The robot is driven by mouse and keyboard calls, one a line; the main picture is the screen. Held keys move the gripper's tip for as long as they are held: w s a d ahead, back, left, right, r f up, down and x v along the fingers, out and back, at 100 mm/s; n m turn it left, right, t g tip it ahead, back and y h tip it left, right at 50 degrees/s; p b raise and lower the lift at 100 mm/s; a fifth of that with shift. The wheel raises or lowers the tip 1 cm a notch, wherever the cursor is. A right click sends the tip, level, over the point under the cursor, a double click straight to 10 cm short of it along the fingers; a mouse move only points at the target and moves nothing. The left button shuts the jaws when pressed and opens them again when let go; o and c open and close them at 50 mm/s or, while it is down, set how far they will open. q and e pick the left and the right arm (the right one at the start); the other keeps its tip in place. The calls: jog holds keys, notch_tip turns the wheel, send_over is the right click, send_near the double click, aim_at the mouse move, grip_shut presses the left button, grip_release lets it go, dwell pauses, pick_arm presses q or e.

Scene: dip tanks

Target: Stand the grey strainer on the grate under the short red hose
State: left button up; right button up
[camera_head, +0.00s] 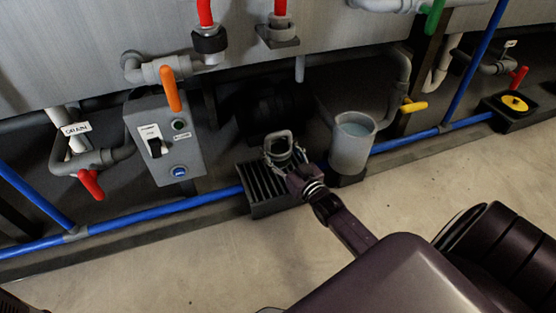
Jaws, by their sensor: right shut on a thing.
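My right gripper (286,166) reaches in from the lower right and is shut on a grey piece with a squarish open rim, which looks like the grey strainer (279,136). The strainer shows over the back part of the black slatted grate (262,205). Whether it touches the slats is hidden by the gripper. Two red hoses come down at the top: one (205,12) into a black collar, the other (280,7) into a grey fitting above the grate. Their upper ends are cut off, so I cannot tell which is shorter. My left gripper is not in view.
A grey cup of liquid (350,153) stands close right of the grate. A blue pipe (160,215) runs along the floor behind clear concrete. A yellow-handled valve (413,106) is at right.

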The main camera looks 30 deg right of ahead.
aim_at(273, 150)
notch_tip(273, 150, down, 4)
jog(key=shift+r+b, duration=0.25)
jog(key=shift+b, duration=0.8)
jog(key=shift+r, duration=0.15)
jog(key=o, duration=1.2)
jog(key=shift+f, duration=0.2)
jog(key=shift+c, duration=0.2)
